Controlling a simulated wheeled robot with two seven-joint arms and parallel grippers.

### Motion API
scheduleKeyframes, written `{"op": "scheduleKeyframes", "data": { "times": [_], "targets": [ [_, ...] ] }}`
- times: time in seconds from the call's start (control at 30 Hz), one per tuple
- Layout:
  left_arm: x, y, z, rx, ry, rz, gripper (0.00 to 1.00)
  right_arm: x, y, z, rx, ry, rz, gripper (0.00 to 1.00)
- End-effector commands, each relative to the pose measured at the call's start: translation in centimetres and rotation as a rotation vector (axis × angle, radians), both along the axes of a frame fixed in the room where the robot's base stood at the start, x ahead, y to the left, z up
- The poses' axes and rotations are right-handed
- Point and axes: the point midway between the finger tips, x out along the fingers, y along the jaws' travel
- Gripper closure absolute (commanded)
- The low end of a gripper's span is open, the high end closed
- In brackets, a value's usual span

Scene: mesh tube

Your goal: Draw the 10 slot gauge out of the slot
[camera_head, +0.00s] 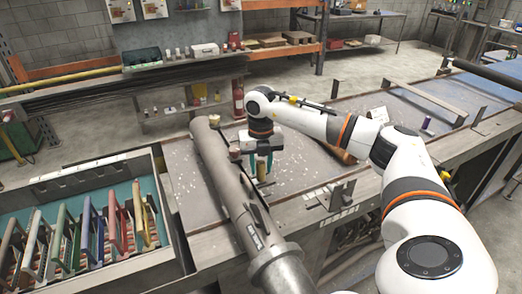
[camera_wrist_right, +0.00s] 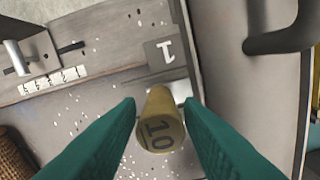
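The slot gauge is a yellow cylinder marked 10 on its end (camera_wrist_right: 160,136), seen end-on in the right wrist view. In the head view the yellow gauge (camera_head: 261,171) stands beside the large grey tube. Its lower end and the slot are not clearly visible. My right gripper (camera_head: 262,160) has its teal fingers on both sides of the gauge. In the wrist view its fingertips (camera_wrist_right: 160,103) stand apart, with a narrow gap to the gauge on each side.
The long grey tube (camera_head: 222,175) lies on the bench just left of my right gripper. A plate marked 1 (camera_wrist_right: 164,50) is near the gauge. A tray of coloured frames (camera_head: 85,235) is at the left. A purple cylinder (camera_head: 426,123) stands farther right.

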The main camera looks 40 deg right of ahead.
Motion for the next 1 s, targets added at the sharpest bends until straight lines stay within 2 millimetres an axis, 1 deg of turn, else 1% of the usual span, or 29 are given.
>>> {"op": "scheduleKeyframes", "data": {
  "times": [0.13,0.37,0.5,0.57,0.77,1.0],
  "targets": [
    [-0.1,0.2,0.1,0.004,0.002,-0.001,0.64,0.0,0.0,-0.5,-0.001,-0.001,0.0,0.66],
    [-0.2,0.3,0.1,0.005,0.003,0.0,0.64,0.0,0.0,-0.5,-0.001,-0.001,0.0,0.66],
    [-0.2,0.4,0.1,0.005,0.004,0.0,0.64,0.0,0.0,-0.5,-0.001,-0.001,0.0,0.89],
    [-0.2,0.4,0.1,0.005,0.004,0.001,0.64,0.0,0.0,-0.5,-0.001,-0.001,0.0,0.99],
    [-0.2,0.4,0.0,0.005,0.004,0.001,0.64,0.0,-0.2,-0.5,-0.001,-0.001,-0.001,1.0],
    [-0.2,0.4,-0.1,0.005,0.004,0.002,0.64,-0.3,-1.4,-0.4,-0.001,-0.002,-0.002,1.0]
  ]
}}
